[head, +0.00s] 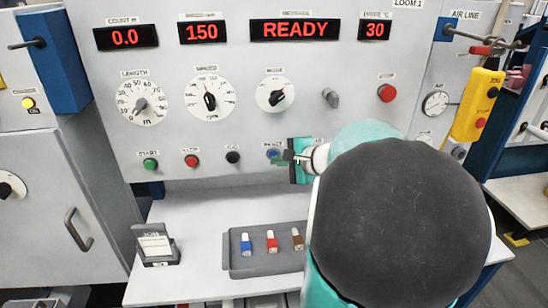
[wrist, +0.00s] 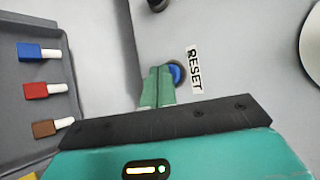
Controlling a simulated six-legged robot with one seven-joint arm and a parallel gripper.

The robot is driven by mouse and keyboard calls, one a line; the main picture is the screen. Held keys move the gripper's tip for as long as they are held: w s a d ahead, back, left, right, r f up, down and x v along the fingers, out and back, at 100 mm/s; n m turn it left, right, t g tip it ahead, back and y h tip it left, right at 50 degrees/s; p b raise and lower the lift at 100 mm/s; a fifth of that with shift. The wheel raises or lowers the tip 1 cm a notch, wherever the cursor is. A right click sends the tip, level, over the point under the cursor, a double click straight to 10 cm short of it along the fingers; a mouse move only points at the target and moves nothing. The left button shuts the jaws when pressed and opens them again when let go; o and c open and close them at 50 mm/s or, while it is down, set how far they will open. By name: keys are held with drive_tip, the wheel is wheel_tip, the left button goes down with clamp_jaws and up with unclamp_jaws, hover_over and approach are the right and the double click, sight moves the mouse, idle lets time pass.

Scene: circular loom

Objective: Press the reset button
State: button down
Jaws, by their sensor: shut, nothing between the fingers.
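The blue reset button (wrist: 179,74) shows in the wrist view, beside the label RESET (wrist: 195,70). In the head view the button (head: 271,153) sits at the right end of the lower button row, partly covered by my fingers. My gripper (wrist: 160,72) is shut and empty, its green fingertips together at the button's left edge in the wrist view. In the head view my gripper (head: 282,157) points at the panel right by the button. I cannot tell whether the fingertips touch it.
The panel's row also holds a green button (head: 150,164), a red button (head: 191,160) and a black button (head: 232,157). The display (head: 296,29) reads READY. Below, a grey tray (head: 262,264) holds blue, red and brown items. A sign stand (head: 157,245) stands left of it.

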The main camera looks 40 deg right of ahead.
drive_tip(key=shift+s+a, duration=0.5)
drive_tip(key=shift+s, duration=0.25)
drive_tip(key=shift+s+a, duration=0.75)
drive_tip(key=shift+s, duration=0.3)
drive_tip(key=shift+s+a, duration=0.7)
drive_tip(key=shift+s, duration=0.3)
